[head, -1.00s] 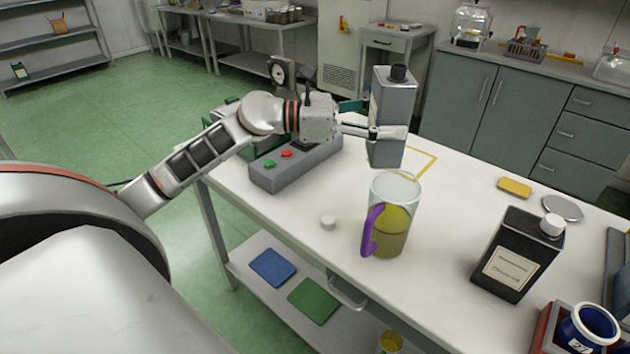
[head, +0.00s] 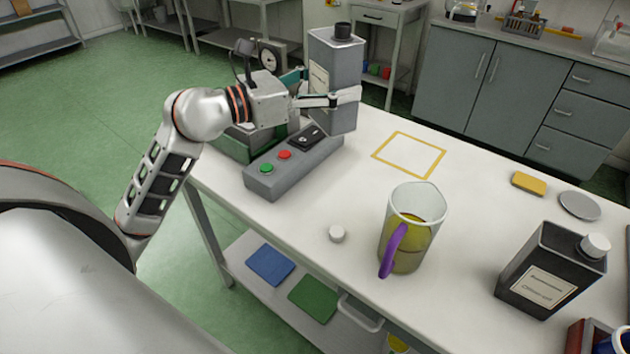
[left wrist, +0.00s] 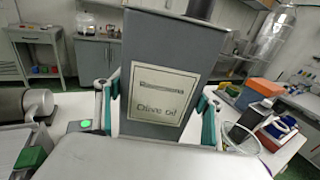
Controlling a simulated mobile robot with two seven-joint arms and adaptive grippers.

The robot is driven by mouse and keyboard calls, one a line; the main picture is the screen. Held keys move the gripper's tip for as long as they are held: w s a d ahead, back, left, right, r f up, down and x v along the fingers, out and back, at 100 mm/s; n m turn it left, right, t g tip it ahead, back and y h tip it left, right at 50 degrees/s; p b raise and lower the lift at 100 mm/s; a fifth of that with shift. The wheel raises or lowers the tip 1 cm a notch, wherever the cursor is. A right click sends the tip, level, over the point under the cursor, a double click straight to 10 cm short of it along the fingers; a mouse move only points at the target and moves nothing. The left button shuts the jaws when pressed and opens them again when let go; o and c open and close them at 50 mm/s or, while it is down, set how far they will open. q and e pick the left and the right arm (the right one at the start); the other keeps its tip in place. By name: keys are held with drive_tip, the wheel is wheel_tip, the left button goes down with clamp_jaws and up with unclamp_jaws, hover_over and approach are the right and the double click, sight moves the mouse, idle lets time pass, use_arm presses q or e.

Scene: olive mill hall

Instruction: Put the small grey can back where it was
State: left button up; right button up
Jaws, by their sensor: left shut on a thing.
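The grey can (head: 340,85) is upright, with a black neck on top. In the left wrist view its pale label reading "Olive oil" faces the camera (left wrist: 165,95). My left gripper (head: 345,97) is shut around the can's middle and holds it beside the far end of the grey button box (head: 290,165). Whether its base touches anything is hard to tell. A yellow square outline (head: 432,177) on the white table (head: 480,215) is empty, to the right of the can. My right gripper is not in view.
A black can (head: 550,270), a yellow pad (head: 529,183) and a grey disc (head: 580,205) are at the right.

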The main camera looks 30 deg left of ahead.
use_arm(q)
drive_tip(key=shift+a, duration=0.4)
drive_tip(key=shift+a+f+y, duration=0.15)
drive_tip(key=shift+f+y, duration=0.1)
drive_tip(key=shift+y, duration=0.05)
wheel_tip(320, 180, down, 19)
drive_tip(key=b, duration=0.5)
drive_tip(key=shift+f, duration=0.15)
drive_tip(key=shift+t, duration=0.3)
drive_tip(key=shift+f, duration=0.1)
drive_tip(key=o, duration=1.5)
drive_tip(key=shift+c, duration=0.2)
drive_tip(key=shift+o, duration=0.6)
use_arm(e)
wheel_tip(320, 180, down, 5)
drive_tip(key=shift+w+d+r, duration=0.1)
